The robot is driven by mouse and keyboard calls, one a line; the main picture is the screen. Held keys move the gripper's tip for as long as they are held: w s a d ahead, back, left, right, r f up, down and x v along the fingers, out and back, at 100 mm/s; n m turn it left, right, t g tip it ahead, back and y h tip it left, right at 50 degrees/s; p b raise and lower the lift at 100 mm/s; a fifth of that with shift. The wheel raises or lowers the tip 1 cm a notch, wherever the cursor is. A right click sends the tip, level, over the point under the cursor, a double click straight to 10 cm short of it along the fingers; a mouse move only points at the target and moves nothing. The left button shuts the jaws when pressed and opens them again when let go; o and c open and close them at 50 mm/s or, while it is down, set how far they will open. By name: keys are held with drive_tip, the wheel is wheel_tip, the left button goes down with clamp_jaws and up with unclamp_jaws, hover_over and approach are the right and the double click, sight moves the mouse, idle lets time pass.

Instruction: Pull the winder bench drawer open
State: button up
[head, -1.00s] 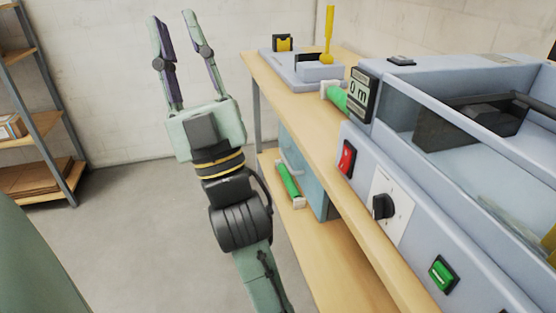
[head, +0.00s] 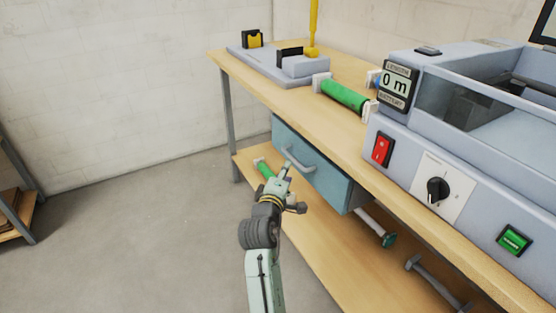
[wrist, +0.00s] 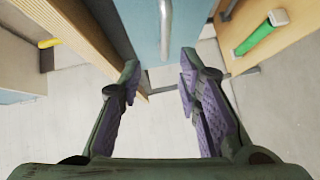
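The blue-grey drawer (head: 325,178) hangs under the wooden bench top (head: 290,115), its front close below the bench edge. A pale bar handle (head: 302,162) stands out from the drawer front. My gripper (head: 286,172) is at the near end of this handle in the head view. In the wrist view the fingers (wrist: 160,72) are spread apart. The handle (wrist: 165,32) shows ahead, in line with the gap between them, against the drawer front (wrist: 140,25). No contact between fingers and handle is visible. The fingertips are small and partly merged with the handle in the head view.
The laminator (head: 400,150) stands on the bench at the right. A green roll (head: 345,97) and a device with a yellow lever (head: 314,30) are farther back. The lower shelf (head: 300,215) holds rollers.

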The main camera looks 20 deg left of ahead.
sight(294, 158)
drive_tip(key=w, duration=0.3)
drive_tip(key=w+f+p, duration=0.1)
drive_tip(key=w, duration=0.3)
drive_tip(key=w+a+f+p, duration=0.1)
drive_tip(key=w, duration=0.2)
drive_tip(key=shift+w+f, duration=0.15)
drive_tip(key=shift+w, duration=0.2)
drive_tip(key=shift+c, duration=0.2)
clamp_jaws()
idle(0.3)
